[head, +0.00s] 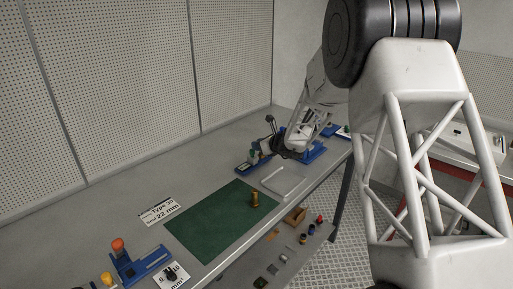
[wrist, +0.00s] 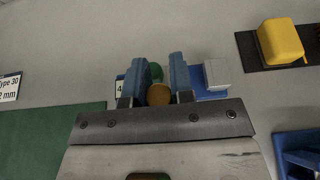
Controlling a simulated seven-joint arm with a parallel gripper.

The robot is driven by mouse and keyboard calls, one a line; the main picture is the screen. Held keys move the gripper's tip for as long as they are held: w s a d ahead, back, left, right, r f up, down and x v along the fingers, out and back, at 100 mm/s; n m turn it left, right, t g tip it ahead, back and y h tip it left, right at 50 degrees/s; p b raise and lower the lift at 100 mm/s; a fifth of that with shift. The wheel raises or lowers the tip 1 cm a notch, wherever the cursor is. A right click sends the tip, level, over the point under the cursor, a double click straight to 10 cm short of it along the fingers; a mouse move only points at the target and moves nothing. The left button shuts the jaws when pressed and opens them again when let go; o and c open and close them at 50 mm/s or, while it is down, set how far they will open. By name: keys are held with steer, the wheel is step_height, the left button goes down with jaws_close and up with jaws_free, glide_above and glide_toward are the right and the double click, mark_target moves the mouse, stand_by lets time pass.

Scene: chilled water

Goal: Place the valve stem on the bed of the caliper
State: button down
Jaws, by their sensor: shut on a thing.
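My gripper (wrist: 158,72) is shut on a brass-coloured round piece (wrist: 159,95), seen end-on between the fingers; it looks like the valve stem. In the head view my gripper is near the far end of the bench, its fingertips too small to make out. Beyond the fingers in the wrist view is a blue stand (wrist: 211,95) with a green knob (wrist: 155,72) and a pale block (wrist: 217,73). A blue device with a green knob (head: 253,154) also shows in the head view. I cannot tell which device is the caliper, or whether the piece touches it.
A green mat (head: 205,235) carries another brass piece (head: 255,200). A pale tray (head: 282,182) lies beside it. A blue device with an orange knob (head: 118,244) stands front left. A yellow block (wrist: 283,42) is right in the wrist view. A sign (head: 159,213) lies behind the mat.

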steer(key=shift+w+a+f, duration=0.1)
steer(key=shift+w+a, duration=0.05)
steer(key=shift+w, duration=1.15)
steer(key=shift+w+a+f, duration=0.1)
steer(key=shift+w+a, duration=0.05)
steer(key=shift+w, duration=1.15)
steer(key=shift+f, duration=1.7)
steer(key=shift+f, duration=0.15)
steer(key=c, duration=1.3)
jaws_free()
steer(key=shift+o, duration=0.2)
steer(key=v, duration=1.2)
steer(key=shift+s, duration=0.1)
